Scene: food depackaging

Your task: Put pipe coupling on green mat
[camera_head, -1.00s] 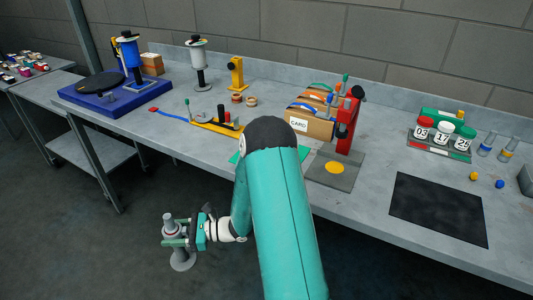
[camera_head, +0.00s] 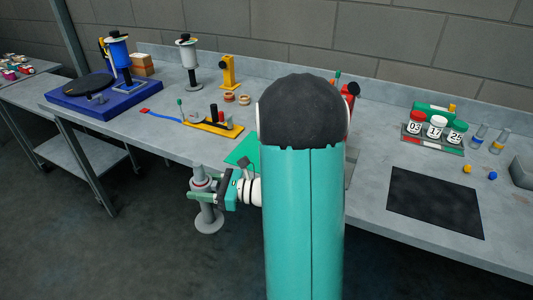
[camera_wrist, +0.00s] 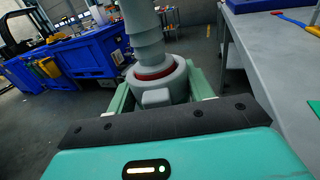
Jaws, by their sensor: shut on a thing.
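My gripper (camera_head: 204,188) is shut on a grey pipe piece with a red ring and a wide round base, which I take to be the pipe coupling (camera_head: 209,222). It is held upright in the air off the table's front edge. In the wrist view the coupling (camera_wrist: 146,30) stands between the green fingers, its lower part hidden by my gripper. The green mat (camera_head: 240,151) lies on the table to the right of and beyond the gripper, partly hidden by my arm. A corner of the mat (camera_wrist: 314,105) shows at the wrist view's right edge.
A yellow fixture (camera_head: 213,128) stands just behind the mat. A blue base (camera_head: 68,96) with a device is at the left end. Jars (camera_head: 437,127) and a black mat (camera_head: 436,204) are on the right. My arm hides much of the table's middle.

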